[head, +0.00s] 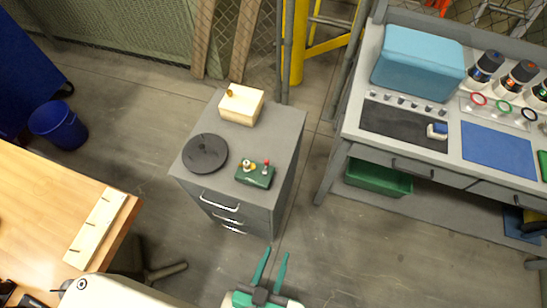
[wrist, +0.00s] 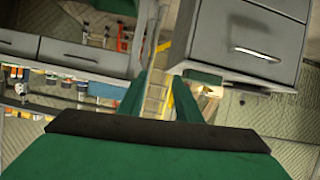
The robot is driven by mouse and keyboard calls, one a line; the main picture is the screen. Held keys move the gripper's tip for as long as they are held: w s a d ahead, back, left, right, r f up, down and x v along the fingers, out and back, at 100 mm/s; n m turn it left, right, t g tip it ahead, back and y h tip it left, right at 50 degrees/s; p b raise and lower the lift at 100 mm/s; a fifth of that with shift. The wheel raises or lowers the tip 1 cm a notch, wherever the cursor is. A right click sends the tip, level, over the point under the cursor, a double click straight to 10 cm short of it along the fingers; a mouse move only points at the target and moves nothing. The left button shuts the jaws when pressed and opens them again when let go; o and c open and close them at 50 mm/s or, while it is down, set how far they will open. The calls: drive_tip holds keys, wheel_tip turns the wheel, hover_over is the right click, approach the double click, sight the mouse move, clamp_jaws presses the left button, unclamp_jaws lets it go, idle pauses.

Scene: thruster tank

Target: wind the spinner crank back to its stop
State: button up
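A small dark green block (head: 255,176) sits on the grey cabinet top at its front right. It carries a brass-coloured hub and a red-tipped knob (head: 266,163), which look like the spinner crank. The angle of its arm and any stop are too small to tell. My gripper (head: 271,266) has two green fingers spread apart with nothing between them. It is in front of the cabinet and apart from it, at the bottom of the head view. The fingers also show apart in the wrist view (wrist: 158,88). I cannot make out the crank clearly in the wrist view.
The grey drawer cabinet (head: 287,160) also bears a black disc (head: 205,153) and a wooden box (head: 241,106) with a brass knob. A wooden table (head: 40,205) stands left and a workbench (head: 352,112) right. Bare floor lies in front of the cabinet.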

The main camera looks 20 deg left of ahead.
sight(266, 161)
drive_tip(key=w+a+f+n+g+h, duration=0.1)
drive_tip(key=w+a+f+n+g, duration=0.2)
drive_tip(key=a+f+g, duration=0.5)
drive_tip(key=w+a+f+n+g, duration=0.3)
drive_tip(key=a+f, duration=0.3)
drive_tip(key=a, duration=0.5)
drive_tip(key=w+d+r+g, duration=0.1)
drive_tip(key=w+r, duration=0.3)
drive_tip(key=r, duration=0.1)
drive_tip(key=w+d+r+n+g, duration=0.1)
drive_tip(key=w+r+g, duration=0.1)
drive_tip(key=w+r, duration=0.2)
drive_tip(key=w+d+r+n+g, duration=0.1)
drive_tip(key=w+r, duration=0.3)
drive_tip(key=r, duration=0.3)
drive_tip(key=shift+w+d+g+h, duration=0.2)
drive_tip(key=shift+w+g+h, duration=0.1)
drive_tip(key=shift+g, duration=0.1)
drive_tip(key=w+d+r+n+t+y, duration=0.2)
drive_tip(key=w+d+r, duration=0.2)
drive_tip(key=w+r, duration=0.6)
wheel_tip(266, 161, down, 11)
drive_tip(key=shift+s+d+r, duration=0.1)
drive_tip(key=shift+s+r, duration=0.05)
clamp_jaws()
